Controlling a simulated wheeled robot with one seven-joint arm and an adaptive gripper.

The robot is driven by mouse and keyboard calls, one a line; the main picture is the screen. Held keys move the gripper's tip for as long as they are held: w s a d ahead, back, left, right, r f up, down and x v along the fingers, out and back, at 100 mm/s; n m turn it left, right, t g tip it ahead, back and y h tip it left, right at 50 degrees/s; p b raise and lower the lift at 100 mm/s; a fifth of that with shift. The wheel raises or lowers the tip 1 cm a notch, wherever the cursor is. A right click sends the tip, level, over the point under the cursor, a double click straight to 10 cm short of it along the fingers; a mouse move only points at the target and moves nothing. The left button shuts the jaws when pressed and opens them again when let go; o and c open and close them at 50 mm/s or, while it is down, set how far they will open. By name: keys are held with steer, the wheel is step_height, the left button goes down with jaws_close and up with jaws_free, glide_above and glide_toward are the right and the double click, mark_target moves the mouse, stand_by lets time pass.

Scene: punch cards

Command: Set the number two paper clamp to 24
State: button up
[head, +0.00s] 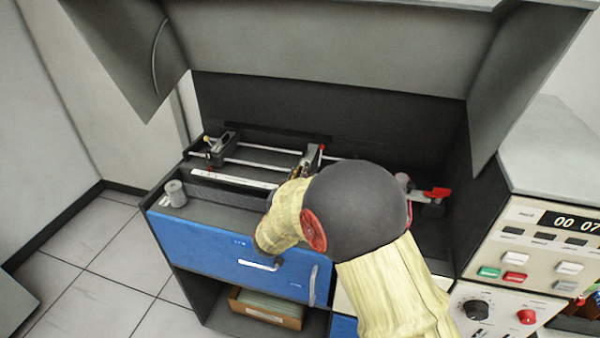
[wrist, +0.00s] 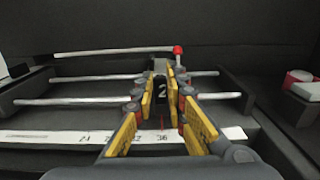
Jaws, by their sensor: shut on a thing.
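The number two paper clamp (wrist: 161,92) is a dark block with a white "2", and its red knob (wrist: 178,50) stands above it. The clamp also shows in the head view (head: 312,156), left of my dark wrist. It sits on metal rails in the machine. My gripper (wrist: 167,88) is shut on the clamp, its yellow pads on either side. The white scale (wrist: 60,137) runs in front of the rails, with 24 toward the left and what looks like 36 below the clamp. A thin red pointer line on the clamp is near that 36. In the head view my arm hides the fingertips.
Another clamp (head: 222,146) stands at the left end of the rails. A grey cylinder (head: 175,193) stands at the front left corner, and a red part (head: 437,192) is at the right. The rails between the two clamps look clear. A raised hood (head: 320,45) hangs above.

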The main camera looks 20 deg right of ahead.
jaws_close()
stand_by(0.3)
steer(key=w+a, duration=0.2)
steer(key=a, duration=0.1)
steer(key=w+a, duration=0.2)
steer(key=a, duration=0.1)
steer(key=w+a, duration=0.3)
steer(key=shift+a, duration=0.35)
steer(key=shift+w+a+r, duration=0.1)
steer(key=shift+a+r, duration=0.05)
steer(key=shift+o, duration=2.1)
jaws_free()
steer(key=shift+w+a, duration=0.1)
steer(key=shift+a, duration=0.05)
steer(key=shift+o, duration=1.2)
